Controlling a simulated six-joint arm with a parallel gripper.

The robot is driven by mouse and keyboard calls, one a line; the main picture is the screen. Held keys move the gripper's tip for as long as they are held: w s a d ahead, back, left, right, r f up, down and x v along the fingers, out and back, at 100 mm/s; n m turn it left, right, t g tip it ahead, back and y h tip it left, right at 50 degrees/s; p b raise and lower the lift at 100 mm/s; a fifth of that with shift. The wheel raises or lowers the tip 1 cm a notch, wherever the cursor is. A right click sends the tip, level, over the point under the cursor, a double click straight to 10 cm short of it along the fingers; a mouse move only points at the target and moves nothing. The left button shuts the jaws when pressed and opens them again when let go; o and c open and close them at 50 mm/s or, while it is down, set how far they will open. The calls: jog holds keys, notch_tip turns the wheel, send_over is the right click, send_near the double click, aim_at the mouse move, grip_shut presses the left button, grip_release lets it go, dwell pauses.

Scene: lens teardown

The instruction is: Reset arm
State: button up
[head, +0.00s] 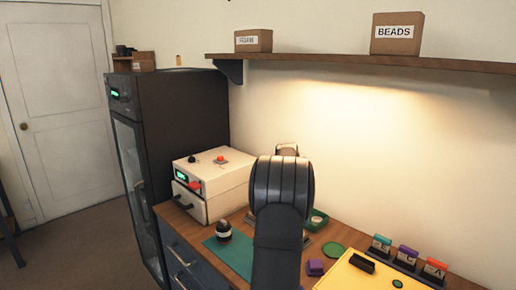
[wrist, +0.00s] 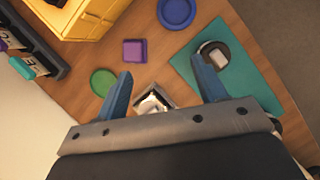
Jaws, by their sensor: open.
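My gripper shows in the wrist view (wrist: 164,86) with its two blue fingers spread wide apart and nothing between them. It hangs above the wooden table. Below and between the fingers is a small square metal-rimmed piece (wrist: 154,99), partly hidden by the gripper body. In the head view my arm stands upright in the middle and the fingers are not visible. A dark round part with a pale top (head: 224,230) sits on the teal mat (head: 236,258); in the wrist view it is partly behind the right finger.
A white machine (head: 212,180) with a red button stands at the left, beside a dark glass-doored cabinet (head: 165,140). A purple block (head: 315,267), green disc (head: 333,249), yellow case (head: 350,277) and labelled holders (head: 407,256) lie right. A shelf (head: 350,60) runs above. A blue dish (wrist: 177,12) shows too.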

jog(key=shift+n+h, duration=0.3)
jog(key=shift+n, duration=0.4)
jog(key=s+d, duration=0.1)
jog(key=s+d+r, duration=0.1)
jog(key=s+d, duration=0.1)
jog(key=s, duration=0.1)
jog(key=shift+d+r, duration=0.3)
